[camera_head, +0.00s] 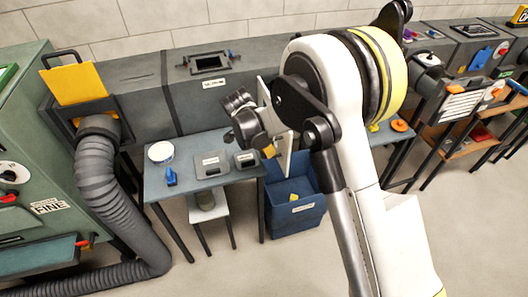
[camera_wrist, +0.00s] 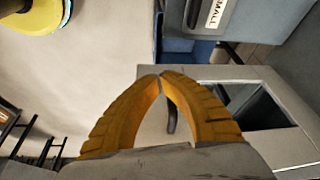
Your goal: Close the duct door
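My gripper (camera_wrist: 160,76) points at a pale panel in the wrist view. Its orange fingers arch together and their tips meet or nearly meet. A dark curved handle (camera_wrist: 171,115) shows in the gap between the fingers; I cannot tell whether they grip it. The pale panel (camera_wrist: 222,72), which looks like the duct door, lies close beyond the fingers, beside a dark rectangular opening (camera_wrist: 262,108). In the head view my gripper (camera_head: 268,151) is beside the upright pale panel (camera_head: 283,155), in front of the grey duct (camera_head: 140,98). My arm hides much of the duct there.
A thick hose (camera_head: 100,185) runs down at the left. Bare floor lies in front.

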